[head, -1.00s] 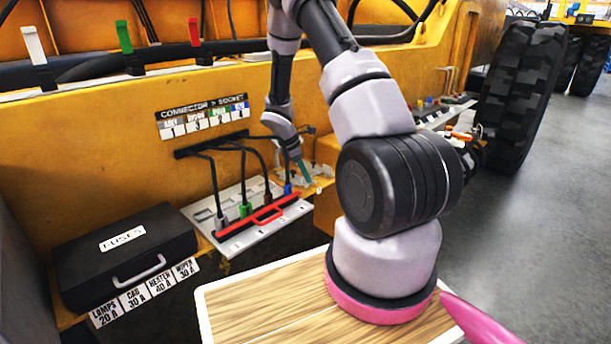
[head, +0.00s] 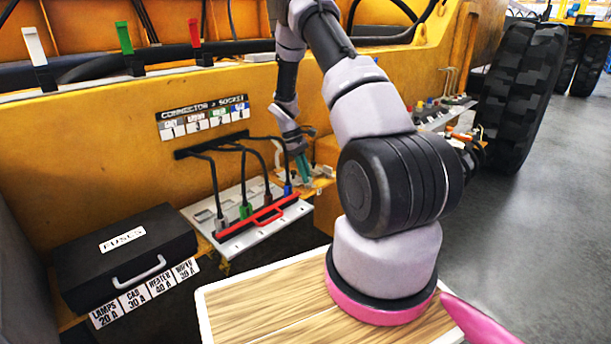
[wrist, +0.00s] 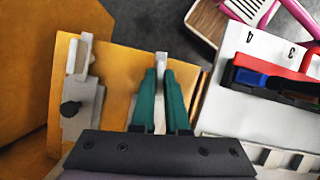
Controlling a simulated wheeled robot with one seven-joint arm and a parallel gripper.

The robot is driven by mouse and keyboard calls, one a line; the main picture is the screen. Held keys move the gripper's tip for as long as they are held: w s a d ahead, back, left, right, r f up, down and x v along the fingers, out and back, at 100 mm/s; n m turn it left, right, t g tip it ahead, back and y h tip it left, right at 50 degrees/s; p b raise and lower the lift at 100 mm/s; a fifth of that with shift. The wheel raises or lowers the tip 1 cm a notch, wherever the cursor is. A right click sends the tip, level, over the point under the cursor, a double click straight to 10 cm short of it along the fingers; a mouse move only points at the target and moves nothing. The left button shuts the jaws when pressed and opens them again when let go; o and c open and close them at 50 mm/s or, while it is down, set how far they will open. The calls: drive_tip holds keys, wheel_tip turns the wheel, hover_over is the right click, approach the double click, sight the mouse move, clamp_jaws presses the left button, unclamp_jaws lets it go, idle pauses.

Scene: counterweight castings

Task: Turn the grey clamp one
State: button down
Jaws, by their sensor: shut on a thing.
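My gripper (wrist: 161,78) has its two teal fingers shut on an upright light grey piece, which looks like the lever of a grey clamp (wrist: 160,100), over a yellow plate. The black gripper body hides its lower end. A second grey fitting (wrist: 82,100) with a black knob stands on the same plate to the left, apart from the fingers. In the head view my gripper (head: 302,166) points down at the small yellow ledge right of the connector board. The clamp is mostly hidden there.
A white connector board (head: 262,226) with a red bar (head: 258,218) and several plugged cables lies close left of my gripper; it also shows at right in the wrist view (wrist: 262,50). A black fuse case (head: 125,255) sits further left. Grey floor is open at right.

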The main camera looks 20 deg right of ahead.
drive_tip(key=shift+m, duration=0.7)
drive_tip(key=shift+y, duration=0.3)
drive_tip(key=c, duration=0.9)
unclamp_jaws()
drive_tip(key=v, duration=1)
drive_tip(key=shift+w+r, duration=0.25)
drive_tip(key=shift+r, duration=0.1)
